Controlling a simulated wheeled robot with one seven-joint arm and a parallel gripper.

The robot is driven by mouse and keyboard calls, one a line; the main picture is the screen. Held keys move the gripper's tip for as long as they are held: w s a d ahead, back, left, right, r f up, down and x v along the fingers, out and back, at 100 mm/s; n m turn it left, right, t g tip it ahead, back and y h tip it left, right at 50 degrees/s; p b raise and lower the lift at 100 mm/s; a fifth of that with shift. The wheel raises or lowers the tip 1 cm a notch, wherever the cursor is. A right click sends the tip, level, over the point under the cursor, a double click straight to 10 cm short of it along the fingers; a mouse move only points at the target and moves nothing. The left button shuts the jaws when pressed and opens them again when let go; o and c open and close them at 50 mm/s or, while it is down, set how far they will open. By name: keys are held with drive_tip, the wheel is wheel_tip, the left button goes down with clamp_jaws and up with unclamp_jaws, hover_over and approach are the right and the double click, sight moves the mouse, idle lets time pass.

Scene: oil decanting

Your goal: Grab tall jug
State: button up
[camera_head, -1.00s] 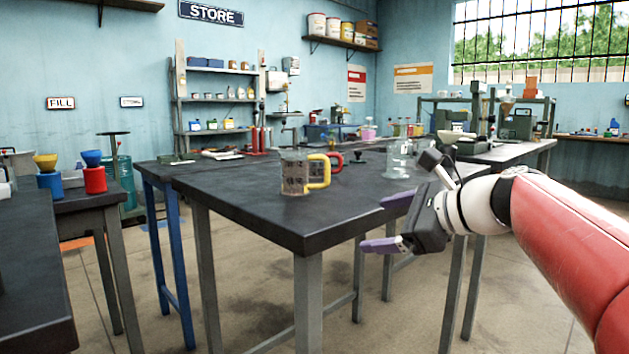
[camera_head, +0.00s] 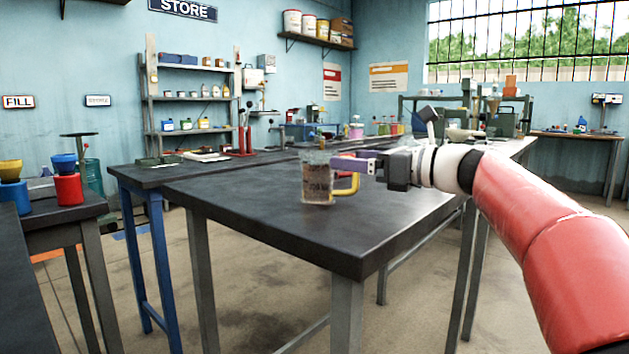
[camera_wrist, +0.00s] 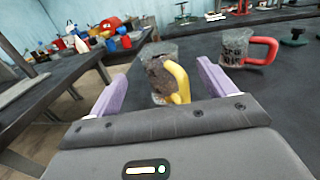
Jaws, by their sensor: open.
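A clear jug with dark markings and a yellow handle (camera_head: 315,182) stands upright on the dark workbench (camera_head: 270,225). My gripper (camera_head: 366,162) is open, level with the jug on its right, at the handle side. In the wrist view the yellow-handled jug (camera_wrist: 157,72) shows ahead, between my two spread purple fingers, its handle towards me. A second jug with a red handle (camera_wrist: 234,46) stands behind it to the right. In the head view this second jug is mostly hidden behind the first jug and my gripper.
Red and blue containers with funnel tops (camera_head: 67,180) stand on a side table at the left. Shelves (camera_head: 195,95) are against the back wall. The front and left of the workbench top are clear.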

drive_tip(key=x, duration=0.6)
drive_tip(key=shift+w+a+f, duration=0.15)
drive_tip(key=shift+a, duration=0.1)
drive_tip(key=c, duration=1.2)
drive_tip(key=shift+c, duration=0.2)
wheel_tip(320, 180, up, 19)
drive_tip(key=p, duration=0.8)
drive_tip(key=shift+r, duration=0.25)
drive_tip(key=shift+r, duration=0.25)
idle(0.5)
